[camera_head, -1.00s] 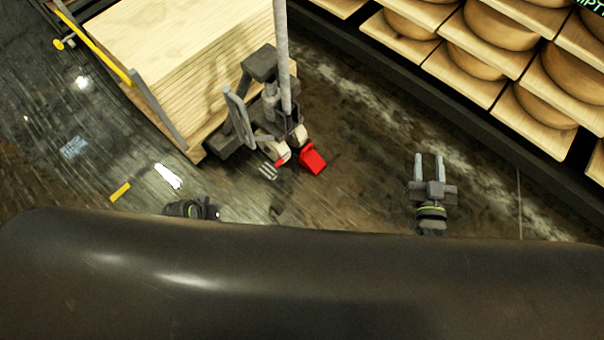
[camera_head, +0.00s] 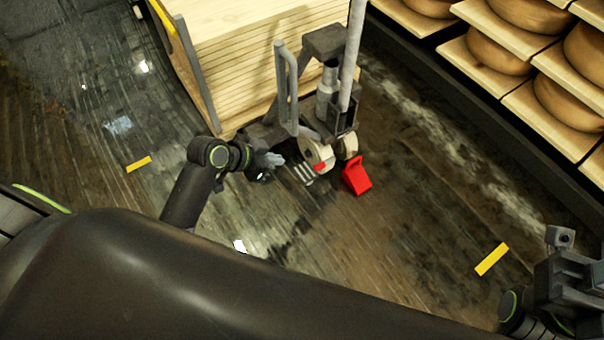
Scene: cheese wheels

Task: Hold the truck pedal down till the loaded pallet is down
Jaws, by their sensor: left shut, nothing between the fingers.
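The pallet truck (camera_head: 327,88) stands upper centre with its grey upright handle and pale wheels. Its red pedal (camera_head: 357,177) sticks out low at the near side, right of the wheels. The load, a stack of pale wooden boards (camera_head: 250,65), is beside the truck at upper left; whether its pallet touches the floor cannot be told. My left gripper (camera_head: 273,160) is shut and empty, left of the wheels and pedal, apart from the pedal. My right gripper (camera_head: 562,238) is partly in view at the lower right edge; its fingers do not show clearly.
A shelf rack with cheese wheels (camera_head: 568,104) runs along the upper right, with a dark base beam. Yellow floor marks (camera_head: 492,259) lie at right and left. The dark, shiny floor between the pedal and the rack is clear.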

